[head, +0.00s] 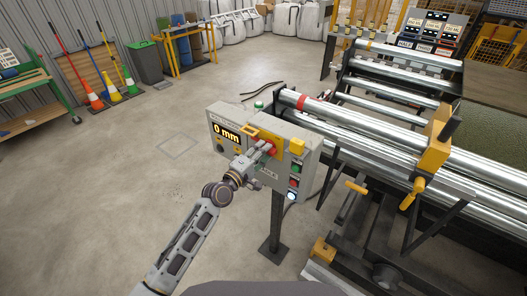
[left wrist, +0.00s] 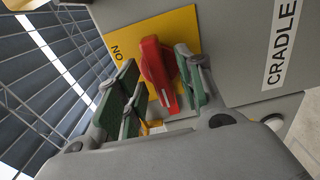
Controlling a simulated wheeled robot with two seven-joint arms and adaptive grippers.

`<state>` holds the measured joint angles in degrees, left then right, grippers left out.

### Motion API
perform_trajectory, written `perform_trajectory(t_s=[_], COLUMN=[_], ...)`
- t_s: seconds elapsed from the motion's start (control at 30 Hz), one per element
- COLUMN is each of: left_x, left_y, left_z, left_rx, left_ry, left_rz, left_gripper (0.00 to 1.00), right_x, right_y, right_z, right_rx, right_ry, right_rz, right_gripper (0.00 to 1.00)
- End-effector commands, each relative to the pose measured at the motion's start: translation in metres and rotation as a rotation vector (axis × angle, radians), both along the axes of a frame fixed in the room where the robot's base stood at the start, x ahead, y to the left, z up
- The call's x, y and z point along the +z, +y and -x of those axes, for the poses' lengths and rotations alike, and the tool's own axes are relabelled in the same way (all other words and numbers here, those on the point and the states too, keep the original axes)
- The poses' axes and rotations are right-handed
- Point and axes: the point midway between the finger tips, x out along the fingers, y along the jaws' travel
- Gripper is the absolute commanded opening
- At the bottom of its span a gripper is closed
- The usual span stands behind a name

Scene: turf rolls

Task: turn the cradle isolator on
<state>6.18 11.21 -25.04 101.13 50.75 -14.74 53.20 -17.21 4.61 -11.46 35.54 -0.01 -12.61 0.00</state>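The cradle isolator is a red rotary handle (left wrist: 158,72) on a yellow plate (left wrist: 182,24), fixed to a grey control box (head: 313,152). An "ON" mark shows on the plate left of the handle in the left wrist view, and a "CRADLE" label (left wrist: 281,42) is to the right. The handle's long grip points down the picture, not at the "ON" mark. My left gripper (left wrist: 160,98) is open, with its green-padded fingers on either side of the handle. A gap shows on the left; the right finger is very close to the handle, contact unclear. My right gripper is out of view.
The box stands on a post with a display (head: 227,133) reading "0 mm" and several push buttons (head: 294,182) at its right. Steel rollers (head: 385,150) and a yellow bracket (head: 435,142) lie to the right. The floor (head: 130,170) at left is clear.

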Motion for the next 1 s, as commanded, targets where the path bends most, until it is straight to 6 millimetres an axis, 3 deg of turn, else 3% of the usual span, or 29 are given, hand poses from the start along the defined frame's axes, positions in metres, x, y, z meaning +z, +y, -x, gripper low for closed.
perform_trajectory(t_s=[0.5,0.8,1.0], left_x=[0.0000,0.0000,-0.0002], left_y=[-0.0051,-0.0050,-0.0050], left_z=[-0.0064,-0.0062,-0.0062], left_rx=[0.000,0.000,0.000], left_ry=[0.000,0.000,-0.002], left_rz=[0.000,0.000,-0.002], left_gripper=[0.38,0.00,0.00], right_x=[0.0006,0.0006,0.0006], right_y=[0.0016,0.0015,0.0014], right_z=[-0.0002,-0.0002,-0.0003], right_rx=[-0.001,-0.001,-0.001], right_ry=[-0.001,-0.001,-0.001], right_rz=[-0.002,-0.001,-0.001], right_gripper=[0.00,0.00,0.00])
